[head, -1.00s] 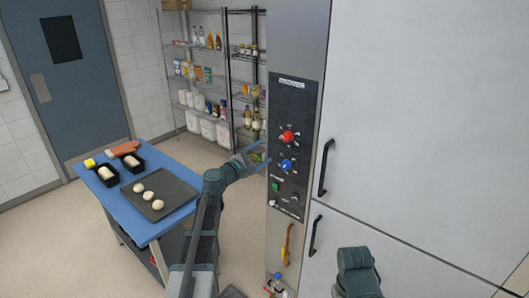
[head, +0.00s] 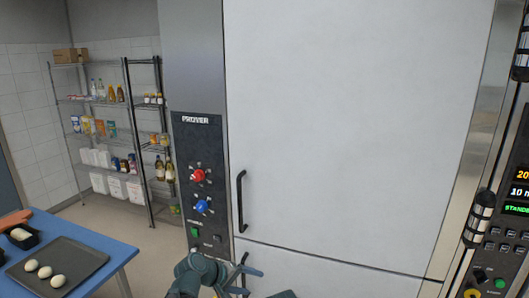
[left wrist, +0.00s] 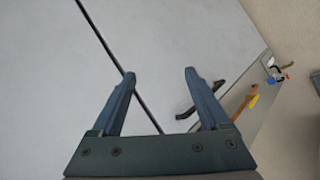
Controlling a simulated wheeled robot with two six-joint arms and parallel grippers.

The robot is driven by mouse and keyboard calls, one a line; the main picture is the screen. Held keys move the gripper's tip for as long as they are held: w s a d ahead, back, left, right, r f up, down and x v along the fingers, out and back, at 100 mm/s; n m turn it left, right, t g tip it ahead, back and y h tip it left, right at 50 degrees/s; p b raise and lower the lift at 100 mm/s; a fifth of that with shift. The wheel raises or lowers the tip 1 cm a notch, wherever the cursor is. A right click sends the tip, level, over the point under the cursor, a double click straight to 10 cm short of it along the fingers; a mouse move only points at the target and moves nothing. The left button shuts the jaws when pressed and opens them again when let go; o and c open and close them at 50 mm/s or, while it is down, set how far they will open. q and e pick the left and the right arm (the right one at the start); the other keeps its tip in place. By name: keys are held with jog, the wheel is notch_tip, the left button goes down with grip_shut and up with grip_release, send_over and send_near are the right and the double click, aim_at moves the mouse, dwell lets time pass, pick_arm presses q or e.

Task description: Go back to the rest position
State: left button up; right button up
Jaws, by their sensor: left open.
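My left gripper (head: 252,280) is open and empty at the bottom of the head view, in front of the lower part of the prover. In the left wrist view its two fingers (left wrist: 160,75) stand apart with nothing between them, against pale door panels. My right gripper does not show; only a small dark piece at the bottom edge may be part of my right arm.
The prover's control panel (head: 199,185) has red and blue knobs, beside a white door with a dark handle (head: 241,202). A blue table (head: 110,268) with a dough tray (head: 85,252) is at left. Shelves (head: 100,110) stand behind. Another control panel (head: 508,235) is at right.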

pick_arm(q)
jog(key=s+f+m+g+y+b, duration=0.3)
jog(key=s+f, duration=0.4)
jog(key=s, duration=0.3)
jog(key=s+a+f+m+g+y+b, duration=0.1)
jog(key=s+f+m+g+y+b, duration=0.1)
jog(key=s+f+m+y, duration=0.4)
jog(key=s+f+b, duration=0.1)
jog(key=s, duration=0.3)
jog(key=shift+s+f+g+y, duration=0.3)
jog(key=shift+s+g, duration=0.1)
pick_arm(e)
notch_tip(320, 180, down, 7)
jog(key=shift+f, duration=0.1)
